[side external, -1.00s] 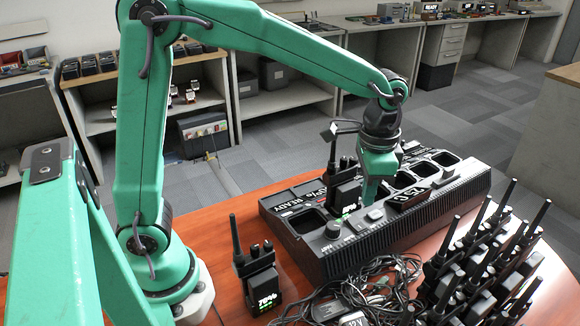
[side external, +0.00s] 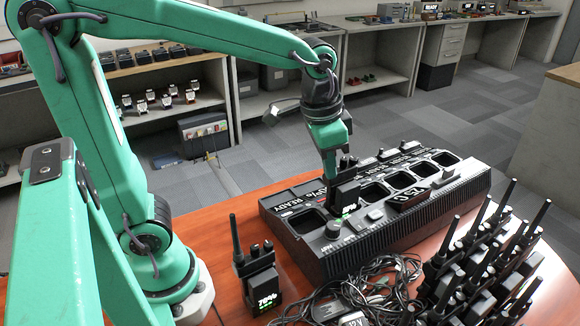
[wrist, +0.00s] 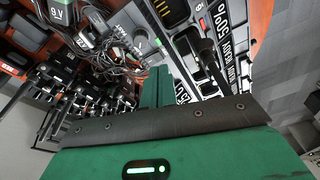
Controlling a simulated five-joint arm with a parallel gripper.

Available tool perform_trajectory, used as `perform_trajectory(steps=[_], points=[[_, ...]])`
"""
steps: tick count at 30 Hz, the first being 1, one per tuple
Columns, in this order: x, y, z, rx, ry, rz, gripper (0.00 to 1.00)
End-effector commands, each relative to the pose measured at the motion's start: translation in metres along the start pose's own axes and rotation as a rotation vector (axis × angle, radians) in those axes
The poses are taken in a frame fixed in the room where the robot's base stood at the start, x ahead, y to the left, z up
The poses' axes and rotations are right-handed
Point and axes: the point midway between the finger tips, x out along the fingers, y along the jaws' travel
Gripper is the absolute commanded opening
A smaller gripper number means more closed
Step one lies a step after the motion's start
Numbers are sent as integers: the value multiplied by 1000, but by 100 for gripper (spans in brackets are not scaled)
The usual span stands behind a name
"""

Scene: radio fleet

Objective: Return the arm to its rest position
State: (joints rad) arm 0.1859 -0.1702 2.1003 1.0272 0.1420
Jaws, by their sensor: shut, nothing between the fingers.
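My green arm reaches over the table, with my gripper (side external: 330,172) pointing down above the black multi-slot charger (side external: 330,262). My gripper's fingers look closed and hold nothing that I can see. In the wrist view my gripper (wrist: 155,80) shows as two green fingers side by side. A black handheld radio (side external: 345,196) with a lit display stands in a slot near the charger's left end, just below the fingertips. From this angle I cannot tell the exact gap between it and the fingers.
Another radio (side external: 258,278) reading 78% stands on the wooden table (side external: 195,225) left of the charger. Tangled black cables (side external: 375,285) lie in front. Several radios (side external: 480,265) stand packed at the right. Shelves and benches line the back. The air above the charger's right half is clear.

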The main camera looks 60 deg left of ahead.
Motion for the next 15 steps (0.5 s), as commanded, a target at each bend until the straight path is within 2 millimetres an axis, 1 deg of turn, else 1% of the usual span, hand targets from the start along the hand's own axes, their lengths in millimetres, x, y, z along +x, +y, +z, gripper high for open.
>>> perform_trajectory(steps=[1,6,15], points=[[-6,-4,9,-23,23,-6,0],[-19,-12,36,-95,91,-24,0],[-31,-22,83,-221,210,-57,0]])
